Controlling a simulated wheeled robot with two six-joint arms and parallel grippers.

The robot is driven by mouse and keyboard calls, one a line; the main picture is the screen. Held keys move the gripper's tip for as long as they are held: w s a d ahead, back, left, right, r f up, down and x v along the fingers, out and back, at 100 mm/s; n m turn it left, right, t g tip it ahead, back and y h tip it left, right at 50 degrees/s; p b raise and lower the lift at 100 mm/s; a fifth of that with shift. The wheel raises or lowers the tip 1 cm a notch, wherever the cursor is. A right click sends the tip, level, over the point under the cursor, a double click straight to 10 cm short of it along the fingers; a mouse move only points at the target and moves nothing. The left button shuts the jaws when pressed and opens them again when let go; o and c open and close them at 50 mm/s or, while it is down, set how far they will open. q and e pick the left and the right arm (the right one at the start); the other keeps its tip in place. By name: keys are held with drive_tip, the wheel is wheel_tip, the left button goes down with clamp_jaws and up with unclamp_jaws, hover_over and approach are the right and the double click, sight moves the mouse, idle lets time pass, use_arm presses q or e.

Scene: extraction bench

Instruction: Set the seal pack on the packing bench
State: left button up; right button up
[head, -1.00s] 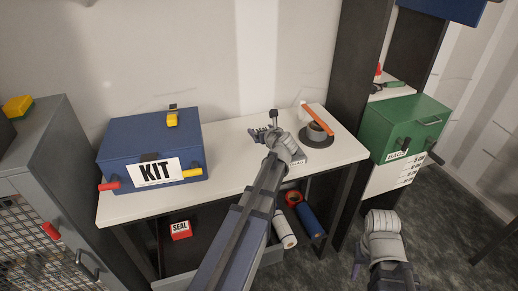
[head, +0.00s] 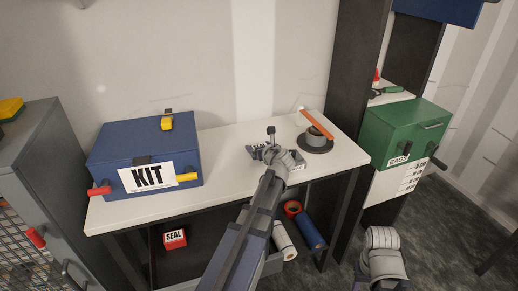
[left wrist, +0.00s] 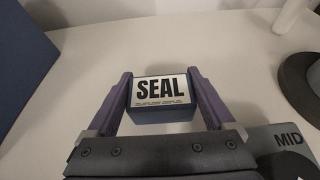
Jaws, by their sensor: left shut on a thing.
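A small blue pack with a white SEAL label (left wrist: 160,92) sits between the two purple fingers of my left gripper (left wrist: 160,100), which is shut on it. In the head view my left gripper (head: 266,152) is over the white packing bench (head: 225,150), right of its middle; the pack is mostly hidden there by my wrist. I cannot tell whether the pack touches the bench top. My right gripper (head: 366,286) is at the bottom edge, right of the bench; its fingers are mostly cut off. A red box marked SEAL (head: 175,239) lies below the bench top.
A blue KIT box (head: 145,155) fills the bench's left end. A round dark stand (head: 316,144) with an orange bar is at the right. A grey piece marked MID (left wrist: 285,140) lies beside my left gripper. Rolls (head: 305,225) lie underneath. A green case (head: 405,130) stands right.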

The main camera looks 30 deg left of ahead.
use_arm(q)
drive_tip(key=shift+f, duration=0.25)
drive_tip(key=o, duration=1.1)
drive_tip(key=shift+r, duration=0.1)
drive_tip(key=shift+o, duration=0.2)
drive_tip(key=shift+r, duration=0.2)
drive_tip(key=p+v, duration=0.4)
drive_tip(key=v, duration=0.7)
drive_tip(key=shift+p, duration=0.3)
drive_tip(key=shift+s+d+r, duration=0.15)
drive_tip(key=shift+s+d, duration=0.15)
drive_tip(key=shift+d, duration=0.05)
